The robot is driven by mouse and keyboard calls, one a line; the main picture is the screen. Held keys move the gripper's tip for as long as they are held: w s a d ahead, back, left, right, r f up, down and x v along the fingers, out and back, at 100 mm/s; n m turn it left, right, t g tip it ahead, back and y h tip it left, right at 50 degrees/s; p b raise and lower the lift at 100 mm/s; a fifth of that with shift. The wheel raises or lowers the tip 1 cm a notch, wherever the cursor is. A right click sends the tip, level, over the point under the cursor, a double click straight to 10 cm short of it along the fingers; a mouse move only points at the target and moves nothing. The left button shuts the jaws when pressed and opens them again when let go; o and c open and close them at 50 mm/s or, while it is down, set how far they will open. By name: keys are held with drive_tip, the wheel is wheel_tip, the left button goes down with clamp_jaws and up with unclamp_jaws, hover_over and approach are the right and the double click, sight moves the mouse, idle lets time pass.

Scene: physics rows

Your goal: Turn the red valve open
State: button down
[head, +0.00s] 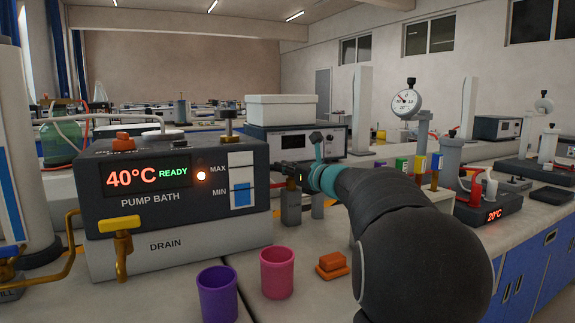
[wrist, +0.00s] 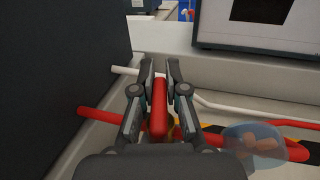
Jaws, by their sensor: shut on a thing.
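The red valve shows in the wrist view as a red lever handle (wrist: 159,108) between the two fingers of my gripper (wrist: 160,75). The fingers are shut on it from both sides. The handle points away from me, roughly across a red hose (wrist: 95,117) that runs left and right behind the fingers. In the head view my gripper (head: 291,171) is just right of the pump bath, and the handle cannot be made out there.
The dark pump bath (head: 140,210), reading 40°C READY, stands close on the left. A purple cup (head: 217,295), a pink cup (head: 277,272) and an orange block (head: 332,266) stand in front.

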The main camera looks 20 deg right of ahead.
drive_tip(key=c, duration=1.2)
unclamp_jaws()
drive_tip(key=shift+r, duration=0.1)
wheel_tip(320, 180, up, 10)
drive_tip(key=shift+f, duration=0.1)
